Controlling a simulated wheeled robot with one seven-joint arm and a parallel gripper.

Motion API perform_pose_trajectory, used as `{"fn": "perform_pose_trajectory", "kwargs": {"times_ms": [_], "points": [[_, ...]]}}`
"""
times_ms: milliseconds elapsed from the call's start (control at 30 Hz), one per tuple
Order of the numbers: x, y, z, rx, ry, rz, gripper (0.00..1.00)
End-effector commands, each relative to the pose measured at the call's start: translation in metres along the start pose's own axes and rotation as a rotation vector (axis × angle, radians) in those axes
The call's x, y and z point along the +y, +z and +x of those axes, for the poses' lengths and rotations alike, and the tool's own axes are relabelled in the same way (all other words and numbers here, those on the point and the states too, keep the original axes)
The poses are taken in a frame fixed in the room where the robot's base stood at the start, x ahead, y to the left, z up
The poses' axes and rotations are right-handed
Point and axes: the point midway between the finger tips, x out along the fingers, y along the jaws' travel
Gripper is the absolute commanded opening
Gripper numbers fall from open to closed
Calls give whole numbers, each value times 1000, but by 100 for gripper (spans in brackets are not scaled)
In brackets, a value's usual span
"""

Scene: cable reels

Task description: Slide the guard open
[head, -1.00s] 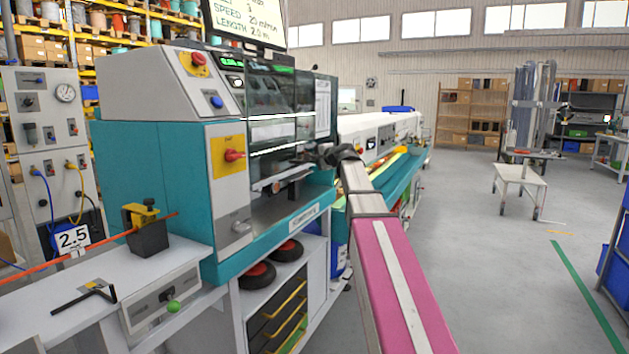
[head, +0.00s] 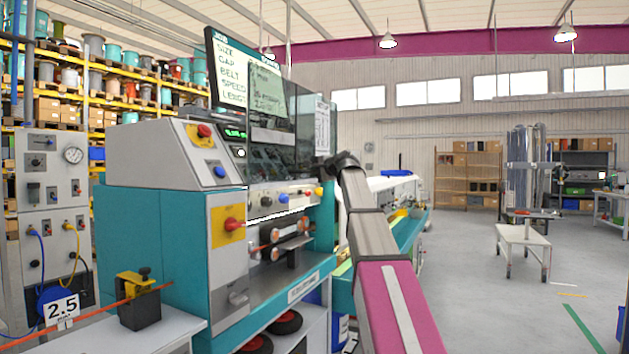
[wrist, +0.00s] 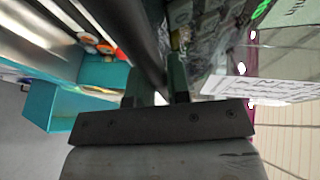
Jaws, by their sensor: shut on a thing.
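The guard (head: 270,125) is a dark see-through panel on the front of the teal and grey machine. In the head view it stands high, partly in front of the screen, and the rollers (head: 285,235) and the row of knobs below it are uncovered. My gripper (head: 325,170) is at the guard's lower right, small and dark there. In the wrist view my gripper's fingers (wrist: 160,88) are shut around a long dark bar (wrist: 128,35), seemingly the guard's handle. The exact contact is partly hidden between the fingers.
A slanted control box with a red button (head: 204,131) and a red switch (head: 233,224) stand left of the opening. A screen (head: 245,80) is behind the guard. A bench with an orange cable and black block (head: 138,308) is at front left. Floor at right is mostly clear.

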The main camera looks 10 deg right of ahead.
Motion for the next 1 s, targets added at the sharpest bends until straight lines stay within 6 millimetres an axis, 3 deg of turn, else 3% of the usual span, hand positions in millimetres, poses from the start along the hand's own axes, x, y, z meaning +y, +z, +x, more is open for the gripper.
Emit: {"fn": "perform_pose_trajectory", "kwargs": {"times_ms": [300, 333, 400, 767, 1000], "points": [[-1, -1, 0, 1, 0, 0, 0], [-1, -1, 0, 1, -1, 0, 20], [-1, 0, 0, 1, 0, 0, 42], [0, 0, -5, 1, -1, 0, 42], [0, 1, -42, 2, -2, 0, 42]]}}
